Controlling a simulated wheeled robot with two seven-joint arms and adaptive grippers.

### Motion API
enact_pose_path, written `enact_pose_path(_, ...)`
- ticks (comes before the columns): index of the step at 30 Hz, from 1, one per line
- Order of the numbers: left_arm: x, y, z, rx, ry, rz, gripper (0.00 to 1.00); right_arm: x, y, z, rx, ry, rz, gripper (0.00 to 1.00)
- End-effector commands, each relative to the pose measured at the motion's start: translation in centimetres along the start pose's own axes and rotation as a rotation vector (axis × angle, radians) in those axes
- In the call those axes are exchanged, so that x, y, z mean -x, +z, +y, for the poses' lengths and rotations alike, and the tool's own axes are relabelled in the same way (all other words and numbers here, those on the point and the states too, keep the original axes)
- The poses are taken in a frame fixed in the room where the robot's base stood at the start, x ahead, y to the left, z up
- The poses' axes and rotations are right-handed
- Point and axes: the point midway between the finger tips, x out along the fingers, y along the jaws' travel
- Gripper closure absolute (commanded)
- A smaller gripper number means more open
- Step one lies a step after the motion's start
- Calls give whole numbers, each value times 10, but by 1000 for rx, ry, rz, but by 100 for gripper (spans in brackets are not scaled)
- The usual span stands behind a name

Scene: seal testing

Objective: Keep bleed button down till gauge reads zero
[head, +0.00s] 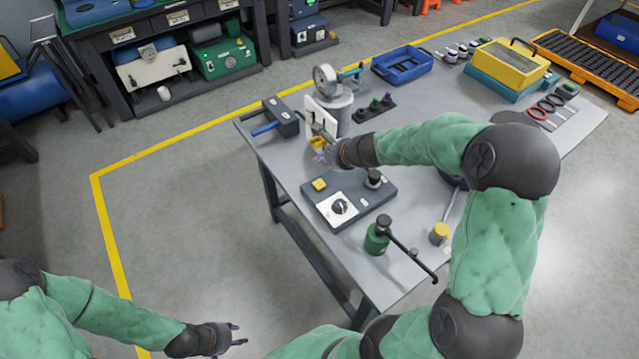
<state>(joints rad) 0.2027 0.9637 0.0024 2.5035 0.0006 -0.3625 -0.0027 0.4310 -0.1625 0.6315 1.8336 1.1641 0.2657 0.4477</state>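A round pale dial gauge (326,80) stands on top of a grey cylinder (342,118) at the back of the bench; its reading is too small to make out. A white plate (318,112) is at the cylinder's left. A yellow part (317,142) shows below the plate, partly hidden by my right gripper (318,146). I cannot tell whether the gripper touches or presses it. My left gripper (239,335) is open and empty, off the bench.
A dark block with a blue handle (279,118) is at the bench's left edge. A green canister with a black lever (377,238) and a yellow-topped item (439,233) stand at the front. A blue tray (402,62) and yellow case (508,65) are at the back.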

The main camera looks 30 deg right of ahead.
Motion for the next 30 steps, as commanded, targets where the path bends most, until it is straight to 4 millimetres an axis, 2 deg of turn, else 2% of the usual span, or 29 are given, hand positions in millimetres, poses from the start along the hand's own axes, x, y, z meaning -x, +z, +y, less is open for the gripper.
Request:
enact_pose_path(8, -15, -1, -6, 0, 0, 0, 60, -13, -9, 9, 0, 1, 1, 100)
enact_pose_path(24, -69, -3, -24, 0, 0, 0, 60, -55, -40, 40, 1, 1, 1, 100)
enact_pose_path(30, -77, -3, -28, 0, 0, 0, 60, -61, -45, 45, 1, 1, 1, 100)
